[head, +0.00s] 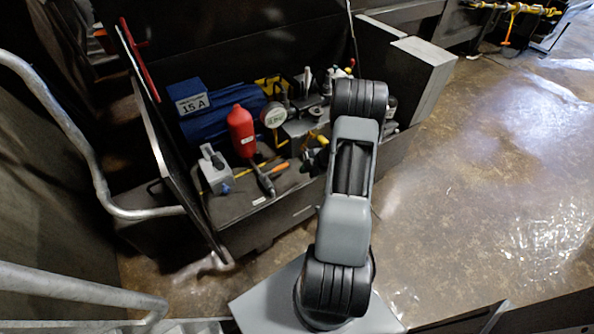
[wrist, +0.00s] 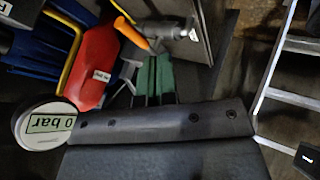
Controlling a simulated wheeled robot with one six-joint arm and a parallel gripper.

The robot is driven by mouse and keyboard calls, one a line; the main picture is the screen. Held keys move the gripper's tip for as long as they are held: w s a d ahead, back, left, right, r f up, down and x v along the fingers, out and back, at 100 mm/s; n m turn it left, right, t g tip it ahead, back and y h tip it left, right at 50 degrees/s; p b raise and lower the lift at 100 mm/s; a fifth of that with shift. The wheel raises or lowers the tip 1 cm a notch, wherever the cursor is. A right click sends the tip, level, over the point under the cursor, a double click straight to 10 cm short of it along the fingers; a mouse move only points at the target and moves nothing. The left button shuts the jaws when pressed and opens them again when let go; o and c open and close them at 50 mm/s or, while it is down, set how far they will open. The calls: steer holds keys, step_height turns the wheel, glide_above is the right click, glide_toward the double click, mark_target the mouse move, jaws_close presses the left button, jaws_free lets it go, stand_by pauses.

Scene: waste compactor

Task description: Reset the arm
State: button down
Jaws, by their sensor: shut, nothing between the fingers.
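My arm (head: 343,230) rises from my base in the middle of the head view and reaches over a tool bench (head: 275,215). In the wrist view my gripper (wrist: 155,62) shows as dark fingers with green parts, beyond a grey bolted bar. The fingers are close together with nothing held. They point toward a red bottle and a tool with an orange handle. I cannot tell how far above the bench they are.
A grey metal railing (head: 75,125) stands at left. Open floor (head: 500,190) lies at right.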

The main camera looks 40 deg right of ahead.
steer(key=s+d+r+m+g+h, duration=0.1)
steer(key=s+d+m+h, duration=0.3)
steer(key=d+m+h, duration=0.25)
steer(key=s+a+r+m+g+h+p, duration=0.1)
steer(key=s+r+m+g+p, duration=0.15)
steer(key=r, duration=0.45)
steer(key=s+a+r+m+g+h+p, duration=0.1)
steer(key=r+m+g+h+p, duration=0.1)
steer(key=r+m, duration=0.3)
steer(key=s+a+r+t+y+p, duration=0.1)
steer(key=s+a+r+y+p, duration=0.1)
steer(key=a+r, duration=1.2)
steer(key=s+a+r+m+t+y+p, duration=0.1)
steer(key=s+a+r+y+p, duration=0.2)
steer(key=a+r, duration=1.1)
steer(key=s+p, duration=0.2)
steer(key=p, duration=0.2)
steer(key=shift+s+r, duration=0.15)
steer(key=shift+r, duration=0.25)
